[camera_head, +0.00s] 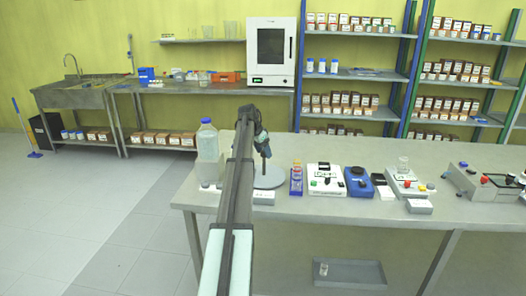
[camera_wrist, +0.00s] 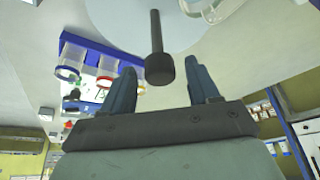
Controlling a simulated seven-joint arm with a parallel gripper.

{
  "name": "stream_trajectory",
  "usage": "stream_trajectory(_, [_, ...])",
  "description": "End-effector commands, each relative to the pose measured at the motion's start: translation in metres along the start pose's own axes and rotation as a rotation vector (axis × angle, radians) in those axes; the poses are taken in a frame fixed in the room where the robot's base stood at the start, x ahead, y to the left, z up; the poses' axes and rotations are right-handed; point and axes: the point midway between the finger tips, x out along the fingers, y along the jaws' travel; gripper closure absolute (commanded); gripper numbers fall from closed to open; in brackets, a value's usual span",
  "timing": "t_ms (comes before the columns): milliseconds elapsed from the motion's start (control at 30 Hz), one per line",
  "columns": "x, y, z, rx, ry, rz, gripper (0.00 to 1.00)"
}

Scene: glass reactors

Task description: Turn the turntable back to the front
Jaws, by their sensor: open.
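The turntable (camera_head: 272,178) is a pale grey disc on the bench, partly hidden behind my arm in the head view. It fills the top middle of the wrist view (camera_wrist: 115,20). A dark handle with a thick round end (camera_wrist: 158,66) stands out from the disc. My gripper (camera_wrist: 162,72) is open, with one blue finger on each side of the handle's end and visible gaps to both. Its depth along the handle is unclear. In the head view my gripper (camera_head: 264,150) is small, over the turntable. Part of a clear glass vessel (camera_wrist: 208,8) shows at the disc's edge.
A large clear bottle with a blue cap (camera_head: 207,148) stands left of my arm. A blue rack with vials (camera_head: 296,181) stands close to the turntable's right, followed by a white device (camera_head: 326,180) and a blue device (camera_head: 359,183). Shelves and an oven (camera_head: 271,55) are behind.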

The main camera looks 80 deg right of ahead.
Motion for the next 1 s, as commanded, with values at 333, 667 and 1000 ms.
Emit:
stream_trajectory(333, [-0.0003,0.0001,-0.0002,0.000,0.000,0.000,0.55])
stream_trajectory(667, [-0.0004,0.0001,-0.0002,0.000,0.000,0.000,0.87])
stream_trajectory(1000, [-0.0005,0.0002,-0.0002,0.000,0.000,0.000,1.00])
